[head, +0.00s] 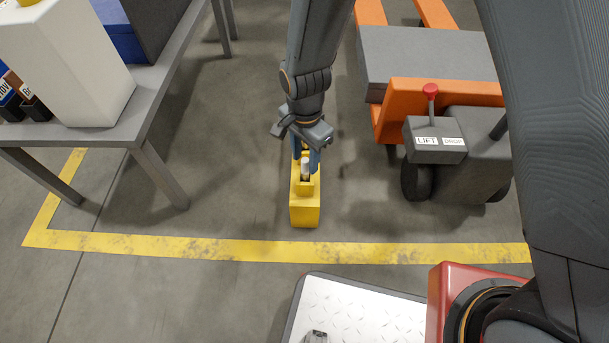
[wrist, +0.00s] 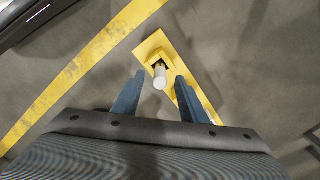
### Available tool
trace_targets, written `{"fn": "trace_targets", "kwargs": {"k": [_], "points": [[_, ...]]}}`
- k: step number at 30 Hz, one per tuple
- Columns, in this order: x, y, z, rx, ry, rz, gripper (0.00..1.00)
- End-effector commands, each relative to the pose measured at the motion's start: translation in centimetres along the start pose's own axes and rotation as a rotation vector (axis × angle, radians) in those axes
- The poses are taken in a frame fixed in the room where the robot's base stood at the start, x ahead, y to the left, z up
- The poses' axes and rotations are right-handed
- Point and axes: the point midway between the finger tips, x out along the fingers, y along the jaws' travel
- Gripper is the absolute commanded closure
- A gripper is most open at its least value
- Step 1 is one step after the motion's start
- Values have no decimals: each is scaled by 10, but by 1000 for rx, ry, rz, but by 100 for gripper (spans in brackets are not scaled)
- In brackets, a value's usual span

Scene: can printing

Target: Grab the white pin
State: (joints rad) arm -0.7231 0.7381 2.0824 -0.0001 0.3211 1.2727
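The white pin (head: 305,168) stands upright in the top of a yellow block-like holder (head: 305,213) on the floor. In the wrist view the pin (wrist: 160,77) shows as a pale rounded end near the holder's dark opening, with yellow plate (wrist: 150,45) around it. My gripper (head: 307,165) is above the holder and points down. In the wrist view its two blue fingers (wrist: 156,84) are apart, one on each side of the pin. I see gaps between the fingers and the pin, so the gripper looks open and empty.
A grey table (head: 150,105) with a white box (head: 75,65) stands at the left. An orange pallet truck (head: 390,122) with a grey control box stands close at the right. A yellow floor line (head: 200,245) runs in front of the holder. The floor between is clear.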

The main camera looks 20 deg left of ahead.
Motion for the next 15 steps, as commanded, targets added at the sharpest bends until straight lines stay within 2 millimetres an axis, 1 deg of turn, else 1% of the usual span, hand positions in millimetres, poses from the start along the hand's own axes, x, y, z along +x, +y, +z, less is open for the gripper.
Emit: {"fn": "trace_targets", "kwargs": {"k": [1, 3, 9, 11, 15], "points": [[9, 0, 0, -1, 0, 1, 61], [13, 0, 0, 0, 0, 0, 61], [12, 0, 0, 0, 0, 0, 61], [11, 0, 0, 0, 0, 0, 70], [11, 0, 0, 0, 0, 0, 93]]}}
